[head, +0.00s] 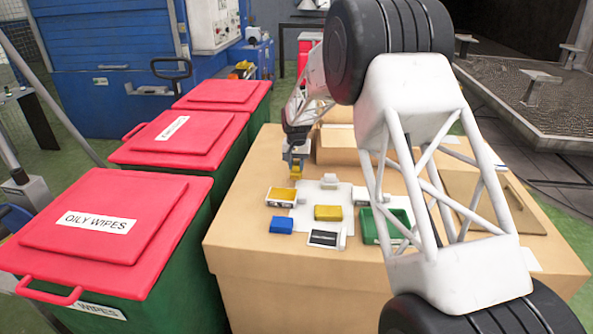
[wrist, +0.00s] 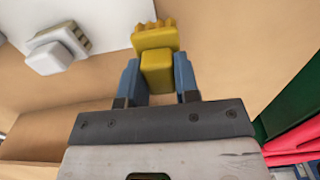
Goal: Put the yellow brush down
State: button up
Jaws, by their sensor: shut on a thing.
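My gripper (head: 296,163) hangs at the far left part of the tan table (head: 245,217). In the wrist view its two blue-grey fingers (wrist: 157,82) are shut on the yellow brush (wrist: 157,68), one on each side of its block-shaped handle. The brush's toothed end points away from the gripper, near the edge of a white sheet. In the head view a small yellow part of the brush (head: 296,175) shows below the fingers. I cannot tell whether the brush touches the table.
A white tray with yellow inside (head: 283,196), yellow block (head: 328,213), blue block (head: 281,225), dark-faced panel (head: 325,238) and green bin (head: 370,227) lie nearby. A white brush-like piece (wrist: 60,48) lies on the white sheet (wrist: 95,14). Red-lidded bins (head: 130,215) stand left.

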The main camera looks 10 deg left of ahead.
aim_at(297, 163)
jog(key=shift+f, duration=1.2)
jog(key=shift+f, duration=0.1)
jog(key=o, duration=0.9)
jog(key=shift+c, duration=0.2)
notch_tip(297, 163, up, 12)
jog(key=shift+r, duration=0.1)
